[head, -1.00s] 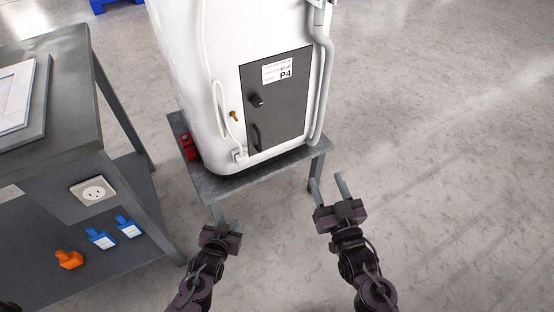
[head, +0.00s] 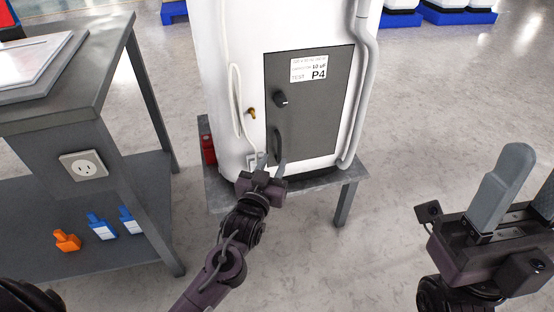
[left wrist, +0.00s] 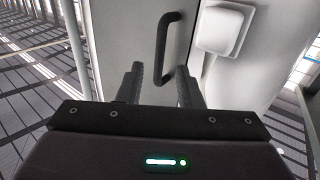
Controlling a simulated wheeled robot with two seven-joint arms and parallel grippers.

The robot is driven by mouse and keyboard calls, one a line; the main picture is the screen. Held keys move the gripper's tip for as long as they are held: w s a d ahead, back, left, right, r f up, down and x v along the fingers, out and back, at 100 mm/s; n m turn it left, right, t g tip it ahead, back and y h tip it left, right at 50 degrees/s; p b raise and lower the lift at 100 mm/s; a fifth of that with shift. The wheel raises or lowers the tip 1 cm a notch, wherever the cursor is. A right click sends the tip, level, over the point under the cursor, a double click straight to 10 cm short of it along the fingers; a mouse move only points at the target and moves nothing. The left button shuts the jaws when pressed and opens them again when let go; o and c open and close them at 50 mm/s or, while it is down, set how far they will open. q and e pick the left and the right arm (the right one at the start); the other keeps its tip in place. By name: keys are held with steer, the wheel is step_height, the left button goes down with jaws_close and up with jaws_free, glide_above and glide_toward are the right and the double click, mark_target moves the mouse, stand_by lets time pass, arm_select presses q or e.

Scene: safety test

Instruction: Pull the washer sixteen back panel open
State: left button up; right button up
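The washer (head: 235,60) is a white cabinet with a dark grey back panel (head: 318,115) labelled P4. The panel lies flush in its frame. It carries a black knob (head: 281,99) and, below it, a black upright bar handle (head: 277,143). The handle also shows in the left wrist view (left wrist: 163,45). My left gripper (head: 272,162) is open at the handle's lower end. In the left wrist view, the handle's lower end appears between the fingertips (left wrist: 158,75); I cannot tell whether they touch it. My right gripper (head: 533,168) is open and empty, away from the washer.
The washer stands on a low grey metal stand (head: 300,182). A grey hose (head: 365,90) runs down its right side. A red object (head: 208,149) sits at its left. A grey workbench (head: 90,70) with an outlet and padlock-like tags stands left.

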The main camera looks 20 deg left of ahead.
mark_target(279, 152)
arm_select(q)
steer(key=shift+w+f+b, duration=0.1)
steer(key=shift+w+b, duration=0.2)
steer(key=shift+w, duration=1.3)
steer(key=shift+c, duration=0.2)
jaws_close()
